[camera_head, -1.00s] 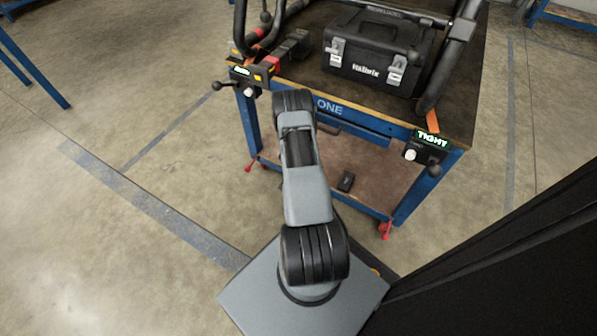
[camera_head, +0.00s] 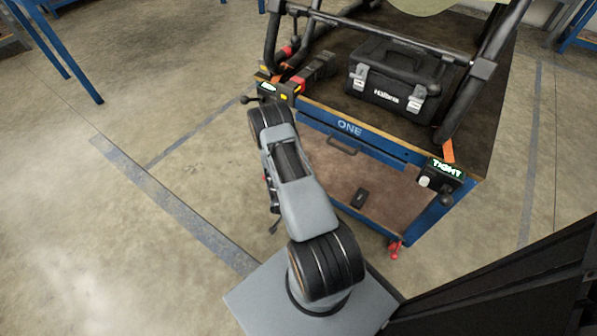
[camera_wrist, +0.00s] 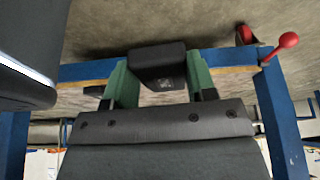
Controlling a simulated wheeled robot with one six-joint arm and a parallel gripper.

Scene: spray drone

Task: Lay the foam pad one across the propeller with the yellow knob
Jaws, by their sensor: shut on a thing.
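My gripper (camera_wrist: 160,90) shows in the wrist view with two green fingers. They are shut on a small dark block (camera_wrist: 157,62) with faint print on its face. I cannot tell for certain whether this block is foam pad one. My gripper is hidden behind my arm in the head view. Black tubes of the drone's frame (camera_head: 491,70) stand on the blue bench (camera_head: 465,205) in the head view. No propeller and no yellow knob can be made out.
A black toolbox (camera_head: 399,80) stands between the frame tubes. Clamps with lit signs, one reading TIGHT (camera_head: 447,168), sit at the bench's front corners. A small dark item (camera_head: 360,198) lies on the lower shelf. A red knob (camera_wrist: 288,40) shows in the wrist view.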

